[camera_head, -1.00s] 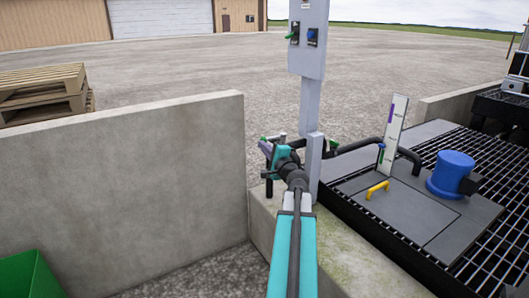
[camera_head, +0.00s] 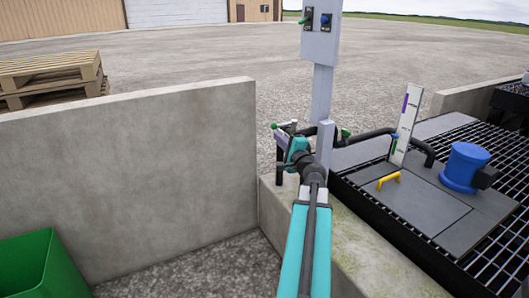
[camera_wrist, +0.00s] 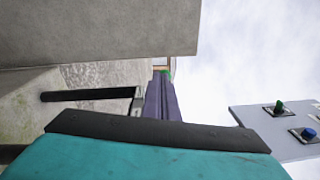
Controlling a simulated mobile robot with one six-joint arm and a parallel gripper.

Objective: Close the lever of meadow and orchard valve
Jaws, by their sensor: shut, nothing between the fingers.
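In the head view, my arm reaches forward to the pipework beside a grey post (camera_head: 323,95). My gripper (camera_head: 282,128) is shut and empty, its purple-grey fingers pointing away to the left. A small green-tipped part (camera_head: 274,126), seemingly a valve handle, shows right at the fingertips; I cannot tell whether they touch. In the wrist view, the shut fingers (camera_wrist: 161,92) point at a small green piece (camera_wrist: 166,73). Another green handle (camera_head: 345,132) sits on the pipe right of the post. My arm hides much of the valves, and I can read no meadow or orchard labels.
A low concrete wall (camera_head: 130,190) stands left. A control box (camera_head: 321,36) with green and blue knobs tops the post. A gauge board (camera_head: 407,120), yellow handle (camera_head: 388,181) and blue motor (camera_head: 463,167) stand right. A green bin (camera_head: 35,265) is lower left.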

